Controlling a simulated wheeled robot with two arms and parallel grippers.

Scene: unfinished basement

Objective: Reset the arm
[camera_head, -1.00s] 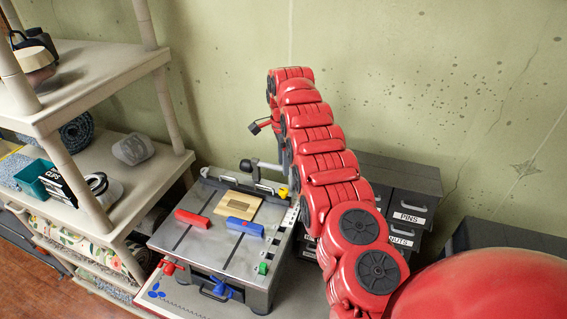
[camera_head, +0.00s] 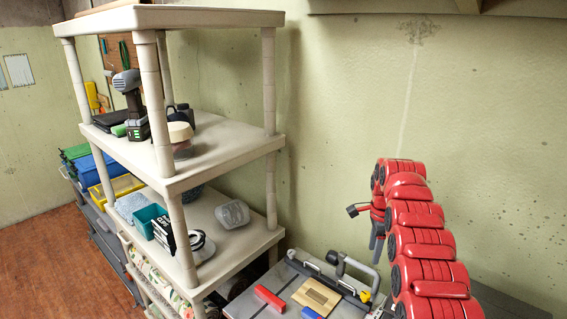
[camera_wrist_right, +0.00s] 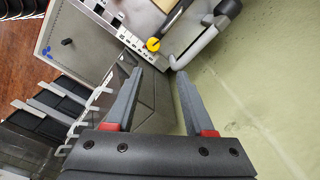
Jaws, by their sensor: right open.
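My right arm (camera_head: 425,240) is red and segmented. It rises from the lower right of the head view and bends over at the top. My right gripper (camera_head: 377,240) hangs from its upper end, beside the wall and above the back right of the grey work table. In the right wrist view my right gripper (camera_wrist_right: 158,80) shows two grey fingers spread apart with nothing between them. My left gripper is not in view.
A cream shelf unit (camera_head: 230,148) stands left of the table, holding a drill (camera_head: 131,104) and a teal bin (camera_head: 150,220). The table (camera_head: 262,275) bears a red block (camera_head: 268,298) and a wooden piece (camera_head: 316,297). The green wall (camera_head: 340,110) is close behind.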

